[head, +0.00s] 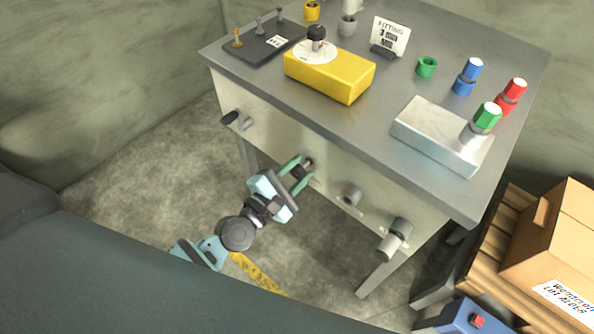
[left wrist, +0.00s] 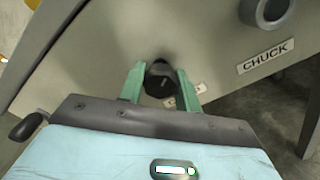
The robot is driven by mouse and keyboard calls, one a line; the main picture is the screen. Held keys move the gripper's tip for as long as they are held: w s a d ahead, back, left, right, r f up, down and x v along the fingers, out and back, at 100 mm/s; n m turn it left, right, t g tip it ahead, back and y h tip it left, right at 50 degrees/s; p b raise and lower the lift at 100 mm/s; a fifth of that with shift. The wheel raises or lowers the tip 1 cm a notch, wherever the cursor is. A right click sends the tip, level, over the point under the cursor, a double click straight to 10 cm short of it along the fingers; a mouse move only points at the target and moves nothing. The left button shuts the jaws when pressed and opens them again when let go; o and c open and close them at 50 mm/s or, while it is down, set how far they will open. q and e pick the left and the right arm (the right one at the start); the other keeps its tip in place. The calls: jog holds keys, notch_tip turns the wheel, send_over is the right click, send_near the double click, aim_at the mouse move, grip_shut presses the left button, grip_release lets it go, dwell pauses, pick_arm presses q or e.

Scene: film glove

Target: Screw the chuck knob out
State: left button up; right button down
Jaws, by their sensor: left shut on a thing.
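The front panel of the workbench (head: 330,165) bears several knobs in a row. A CHUCK label (left wrist: 266,57) sits under a round grey knob (left wrist: 266,10) at the upper right of the left wrist view. This looks like the grey knob (head: 351,195) right of my gripper in the head view. My left gripper (head: 304,168) is shut on a different, dark knob (left wrist: 159,79), left of the CHUCK one. In the left wrist view the green fingers (left wrist: 160,84) stand on both sides of it. Its label is mostly hidden by a finger. My right gripper is out of view.
A dark knob (head: 232,119) is at the panel's left and a larger grey knob (head: 396,238) at its right. The tabletop holds a yellow box (head: 335,76), a metal block (head: 435,135) and coloured fittings. A cardboard box (head: 555,240) stands right on a wooden pallet.

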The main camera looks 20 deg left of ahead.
aim_at(295, 175)
pick_arm(q)
jog(key=shift+w+r, duration=0.15)
jog(key=shift+r, duration=0.05)
jog(key=o, duration=1)
jog(key=shift+f, duration=0.1)
jog(key=shift+c, duration=0.2)
jog(key=b+v, duration=0.1)
jog(key=v, duration=0.5)
jog(key=shift+s+a+f, duration=0.1)
jog(key=shift+s+f, duration=0.05)
jog(key=shift+s, duration=0.15)
jog(key=shift+s+a, duration=0.2)
jog(key=shift+s, duration=0.35)
